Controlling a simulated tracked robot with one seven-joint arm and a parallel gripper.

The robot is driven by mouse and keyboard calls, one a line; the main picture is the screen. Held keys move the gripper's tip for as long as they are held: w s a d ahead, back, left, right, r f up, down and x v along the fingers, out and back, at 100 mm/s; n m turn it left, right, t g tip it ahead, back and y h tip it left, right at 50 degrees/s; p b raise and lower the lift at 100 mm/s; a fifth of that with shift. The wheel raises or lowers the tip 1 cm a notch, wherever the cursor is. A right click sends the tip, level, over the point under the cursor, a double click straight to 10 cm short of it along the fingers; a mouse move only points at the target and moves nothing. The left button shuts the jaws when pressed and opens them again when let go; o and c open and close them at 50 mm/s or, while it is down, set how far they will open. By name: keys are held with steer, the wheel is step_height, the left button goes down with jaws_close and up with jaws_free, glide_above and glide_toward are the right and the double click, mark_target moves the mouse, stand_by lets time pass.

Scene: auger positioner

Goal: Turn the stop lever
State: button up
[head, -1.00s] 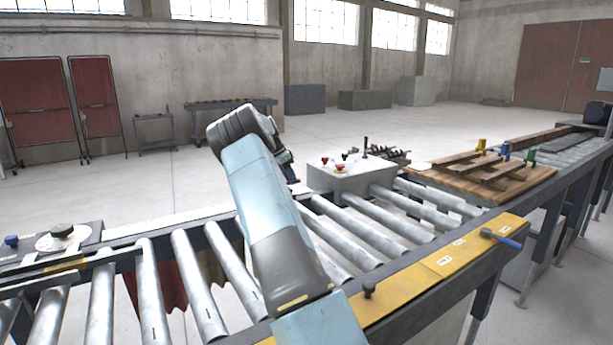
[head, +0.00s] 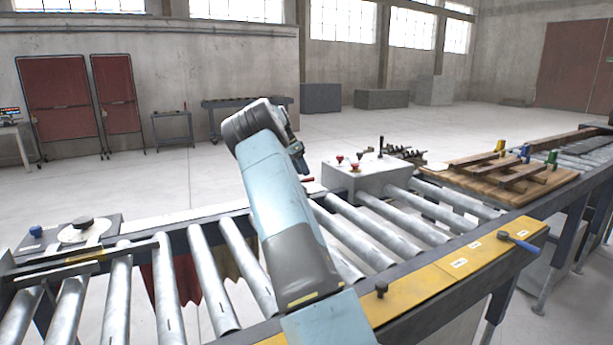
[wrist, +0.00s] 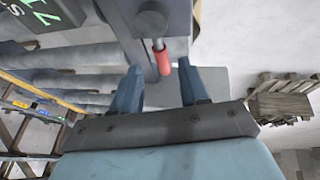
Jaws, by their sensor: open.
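The stop lever shows in the wrist view as a short rod with a red grip (wrist: 162,60), reaching down from a grey metal bracket and round hub. Its red grip also shows in the head view (head: 308,179), just right of my gripper, beside the grey control box. My gripper (wrist: 160,68) is open, with one blue finger on each side of the grip's lower end. I cannot tell whether either finger touches it. In the head view my gripper (head: 299,160) is small and partly hidden by my arm.
The grey control box (head: 372,182) carries red knobs and an upright black stick. The roller conveyor (head: 240,258) runs below my arm. Wooden boards with clamps (head: 505,175) lie to the right. A blue-handled tool (head: 519,243) lies on the yellow front plate (head: 450,272).

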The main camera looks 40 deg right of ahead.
steer(key=v, duration=1)
steer(key=shift+a+r, duration=0.15)
